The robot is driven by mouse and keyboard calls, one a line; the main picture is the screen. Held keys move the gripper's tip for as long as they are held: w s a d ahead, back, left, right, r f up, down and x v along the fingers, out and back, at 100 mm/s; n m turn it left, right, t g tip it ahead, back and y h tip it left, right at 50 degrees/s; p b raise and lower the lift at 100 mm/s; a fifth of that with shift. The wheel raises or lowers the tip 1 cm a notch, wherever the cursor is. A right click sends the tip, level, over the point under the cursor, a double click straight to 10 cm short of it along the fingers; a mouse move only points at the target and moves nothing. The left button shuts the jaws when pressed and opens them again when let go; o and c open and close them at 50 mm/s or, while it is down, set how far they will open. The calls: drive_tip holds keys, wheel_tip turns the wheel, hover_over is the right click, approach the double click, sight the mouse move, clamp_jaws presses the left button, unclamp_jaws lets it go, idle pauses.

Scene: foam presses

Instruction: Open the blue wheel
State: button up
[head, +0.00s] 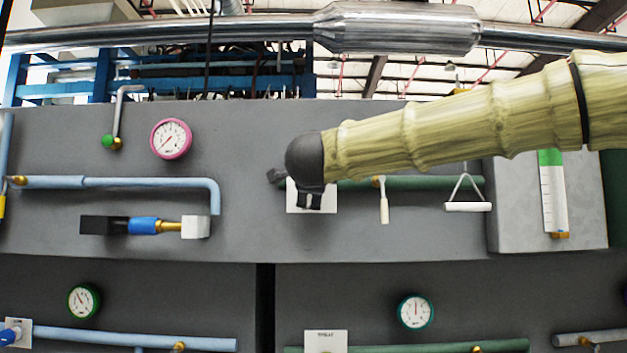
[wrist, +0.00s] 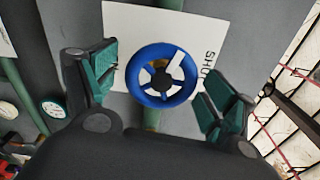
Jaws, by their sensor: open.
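The blue wheel (wrist: 138,86) is a ring with spokes and a dark hub, mounted on a green pipe in front of a white plate (wrist: 118,17) with partly hidden lettering. In the wrist view my gripper (wrist: 160,83) is open, with one green-padded finger on each side of the wheel. The fingers look apart from the rim; how far the wheel is in depth I cannot tell. In the head view my gripper (head: 309,196) is in front of the white plate (head: 297,207), and the wheel is hidden behind it.
A green pipe (head: 430,183) runs right of my gripper, with a white lever (head: 384,204) and a white hanging handle (head: 467,206). A pink-rimmed gauge (head: 171,138) and a blue pipe (head: 120,183) are at left. The panel between blue pipe and gripper is clear.

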drive_tip(key=s, duration=1.2)
